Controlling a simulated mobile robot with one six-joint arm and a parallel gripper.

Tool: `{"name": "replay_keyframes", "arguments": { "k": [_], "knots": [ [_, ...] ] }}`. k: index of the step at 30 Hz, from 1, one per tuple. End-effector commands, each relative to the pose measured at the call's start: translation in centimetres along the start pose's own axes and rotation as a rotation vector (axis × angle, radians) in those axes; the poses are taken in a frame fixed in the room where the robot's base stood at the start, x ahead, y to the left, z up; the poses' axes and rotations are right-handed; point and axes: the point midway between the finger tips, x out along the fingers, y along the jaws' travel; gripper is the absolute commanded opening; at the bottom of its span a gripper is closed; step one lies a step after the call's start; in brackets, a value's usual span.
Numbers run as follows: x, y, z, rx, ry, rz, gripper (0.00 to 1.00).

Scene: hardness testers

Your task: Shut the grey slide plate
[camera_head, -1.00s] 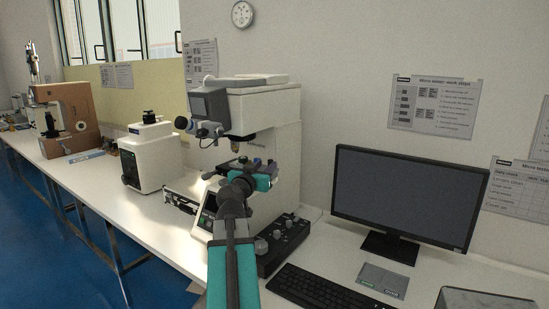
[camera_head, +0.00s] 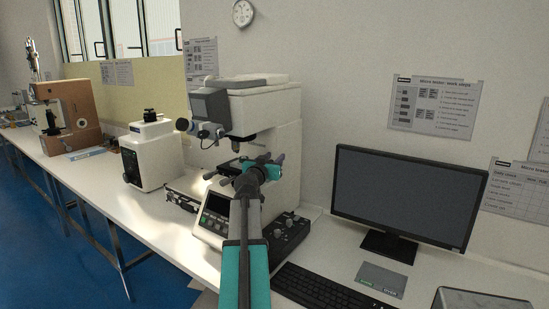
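A flat grey plate (camera_head: 382,280) with a green label and a pale label at its front edge lies on the desk below the monitor. It may be the slide plate; I cannot tell whether it is open or shut. My gripper (camera_head: 258,165) is far to the left of it, at the stage of the white micro tester (camera_head: 265,105), below its lens turret. My teal and grey arm hides part of the stage. The fingers are small and overlap the dark stage parts, so I cannot tell their opening or any contact.
A control box with a display (camera_head: 213,212) and a black knob panel (camera_head: 287,236) flank my arm. A keyboard (camera_head: 325,290) lies in front of the monitor (camera_head: 408,195). A grey box (camera_head: 484,299) is at the lower right.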

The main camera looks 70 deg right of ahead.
Motion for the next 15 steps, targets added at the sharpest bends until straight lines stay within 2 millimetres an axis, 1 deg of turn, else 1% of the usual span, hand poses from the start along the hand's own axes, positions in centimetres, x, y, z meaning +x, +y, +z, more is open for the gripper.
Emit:
{"name": "replay_keyframes", "arguments": {
  "k": [3, 13, 14, 15],
  "knots": [
    [0.48, 0.0, -0.03, 0.0, 0.0, 0.0, 0.35],
    [0.57, 0.08, 0.03, 0.0, 0.0, 0.0, 0.35],
    [0.57, 0.08, 0.03, 0.0, 0.0, 0.001, 0.31],
    [0.57, 0.09, 0.03, 0.0, 0.0, 0.001, 0.24]
  ]
}}
